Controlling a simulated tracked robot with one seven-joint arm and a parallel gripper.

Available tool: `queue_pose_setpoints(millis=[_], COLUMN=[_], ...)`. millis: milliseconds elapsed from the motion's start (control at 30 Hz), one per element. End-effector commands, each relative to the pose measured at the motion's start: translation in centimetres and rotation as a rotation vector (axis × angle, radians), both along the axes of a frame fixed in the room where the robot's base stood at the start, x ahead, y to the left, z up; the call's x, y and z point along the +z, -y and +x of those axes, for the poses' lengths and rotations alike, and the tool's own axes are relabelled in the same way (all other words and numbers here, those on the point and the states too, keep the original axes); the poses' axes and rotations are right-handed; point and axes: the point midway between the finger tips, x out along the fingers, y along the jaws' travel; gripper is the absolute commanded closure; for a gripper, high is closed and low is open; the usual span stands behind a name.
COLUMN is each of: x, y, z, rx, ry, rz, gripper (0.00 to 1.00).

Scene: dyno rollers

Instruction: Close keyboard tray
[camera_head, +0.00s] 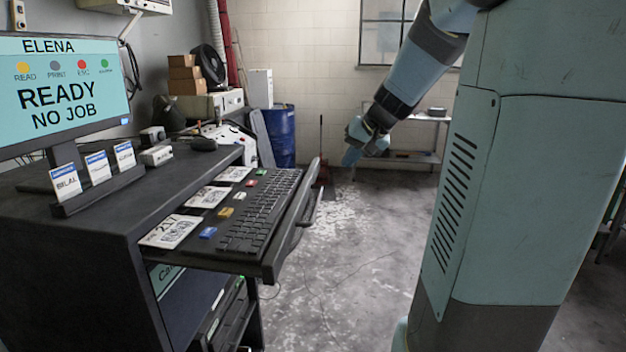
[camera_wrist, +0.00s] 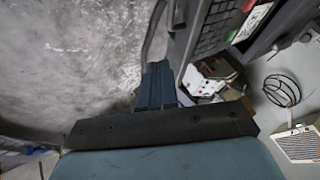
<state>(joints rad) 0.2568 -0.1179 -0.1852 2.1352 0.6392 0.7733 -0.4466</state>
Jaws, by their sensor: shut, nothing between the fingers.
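The dark keyboard tray (camera_head: 262,268) is pulled out from the black cabinet (camera_head: 100,235), with a curved handle (camera_head: 306,207) on its outer edge. It carries a black keyboard (camera_head: 262,212), printed cards and small coloured blocks. My gripper (camera_head: 352,157) is shut and empty. In the head view it hangs beyond the far end of the tray and to its right, apart from it. In the wrist view my gripper's fingers (camera_wrist: 156,84) point at the floor beside the tray edge (camera_wrist: 187,38), which shows at the top with part of the keyboard (camera_wrist: 215,28).
A monitor (camera_head: 62,95) and card holders (camera_head: 98,190) stand on the cabinet top. A blue drum (camera_head: 280,135) and a white-grey machine (camera_head: 235,140) stand beyond it. A light table (camera_head: 415,157) is by the back wall. The floor (camera_head: 355,250) right of the tray is clear.

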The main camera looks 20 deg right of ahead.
Motion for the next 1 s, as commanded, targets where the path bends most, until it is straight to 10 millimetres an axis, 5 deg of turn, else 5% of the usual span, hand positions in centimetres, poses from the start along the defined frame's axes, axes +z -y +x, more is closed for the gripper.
queue_pose_setpoints(millis=[333,867,1000], x=[-1.5,-8.7,-8.5], y=[1.2,-0.9,-2.7], z=[2.0,7.0,8.0], rx=[-0.024,-0.022,-0.019], ry=[0.006,0.005,0.009], rz=[0.013,0.013,0.013], gripper=[1.0,1.0,1.0])
